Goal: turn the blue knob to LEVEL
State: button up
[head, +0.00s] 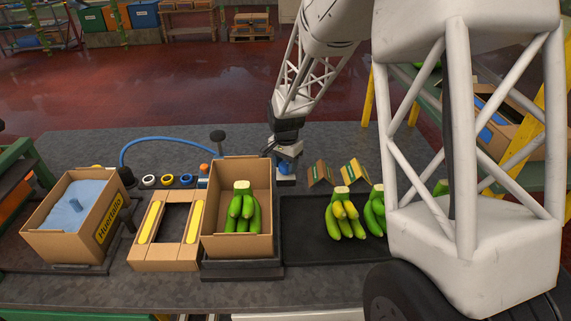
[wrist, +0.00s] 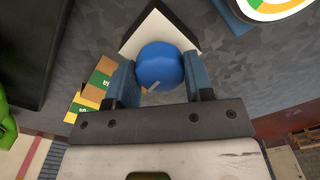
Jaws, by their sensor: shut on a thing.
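The blue knob (wrist: 160,62) shows in the wrist view, round, with a short pale line near its lower edge. It sits over a pale angular plate (wrist: 182,28) with a dark surround. My gripper (wrist: 153,78) has its two blue fingers on either side of the knob and is shut on it. No LEVEL lettering can be read.
A coloured dial (wrist: 276,6) is close by. The banana box (head: 264,200) stands just in front of my gripper, with two small cards (head: 354,171) to the right. A dark tray (head: 305,240) holds banana bunches. A blue hose (head: 150,140) curves at left.

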jog(key=n, duration=0.8)
jog(key=shift+n, duration=0.4)
jog(key=n, duration=0.7)
jog(key=shift+r+n, duration=0.1)
jog(key=shift+n, duration=0.2)
jog(key=o, duration=0.9)
